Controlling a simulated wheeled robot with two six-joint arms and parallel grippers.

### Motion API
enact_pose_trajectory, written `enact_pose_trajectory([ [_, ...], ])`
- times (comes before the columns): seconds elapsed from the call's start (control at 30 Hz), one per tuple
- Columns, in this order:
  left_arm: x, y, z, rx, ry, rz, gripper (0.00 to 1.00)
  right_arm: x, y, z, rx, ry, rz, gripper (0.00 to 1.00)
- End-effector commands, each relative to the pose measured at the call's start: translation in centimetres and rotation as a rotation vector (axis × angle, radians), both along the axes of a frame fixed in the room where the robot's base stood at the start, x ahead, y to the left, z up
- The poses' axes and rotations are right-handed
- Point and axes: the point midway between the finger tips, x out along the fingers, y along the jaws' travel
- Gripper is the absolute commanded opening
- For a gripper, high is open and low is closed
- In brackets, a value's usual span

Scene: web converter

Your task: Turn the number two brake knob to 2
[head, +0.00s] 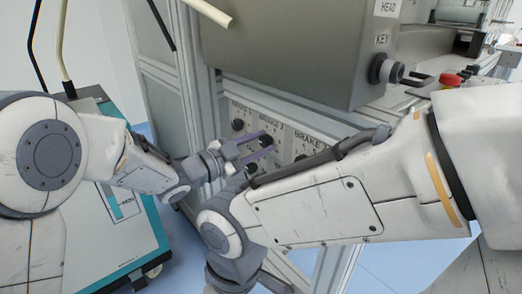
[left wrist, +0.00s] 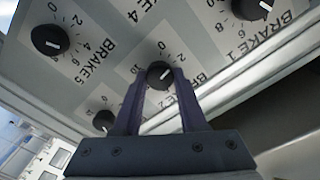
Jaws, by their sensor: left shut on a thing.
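The number two brake knob (left wrist: 159,73) is a round black knob with a white pointer line and a numbered dial. In the left wrist view it sits between the two dark fingers of my left gripper (left wrist: 158,84), which is shut on it. In the head view the knob (head: 267,141) shows at the fingertips of my left gripper (head: 258,146). The pointer's exact number is hard to read. My right gripper is out of view.
The BRAKE 1 knob (left wrist: 254,8) and BRAKE 5 knob (left wrist: 50,40) are close by. Another black knob (left wrist: 104,120) lies beside the left finger. A grey box with a KEY switch (head: 385,68) overhangs the panel, and a red button (head: 450,80) is at right.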

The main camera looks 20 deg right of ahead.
Motion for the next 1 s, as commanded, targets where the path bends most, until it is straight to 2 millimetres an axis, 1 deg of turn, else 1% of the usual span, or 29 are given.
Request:
enact_pose_trajectory([
  [0.03, 0.2, 0.2, -0.4, 0.012, -0.035, 0.006, 0.00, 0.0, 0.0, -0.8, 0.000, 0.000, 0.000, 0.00],
  [0.1, 0.1, 0.2, -0.3, 0.031, -0.082, 0.006, 0.00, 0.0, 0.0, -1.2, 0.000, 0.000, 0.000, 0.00],
  [0.4, 0.2, 0.2, -0.2, 0.085, -0.229, 0.008, 0.00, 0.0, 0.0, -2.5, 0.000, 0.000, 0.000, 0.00],
  [0.63, 0.2, 0.2, -0.1, 0.103, -0.274, 0.008, 0.00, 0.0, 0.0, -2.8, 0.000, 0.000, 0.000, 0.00],
  [1.0, 0.2, 0.3, -0.1, 0.106, -0.282, 0.008, 0.00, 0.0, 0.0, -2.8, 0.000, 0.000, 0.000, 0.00],
])
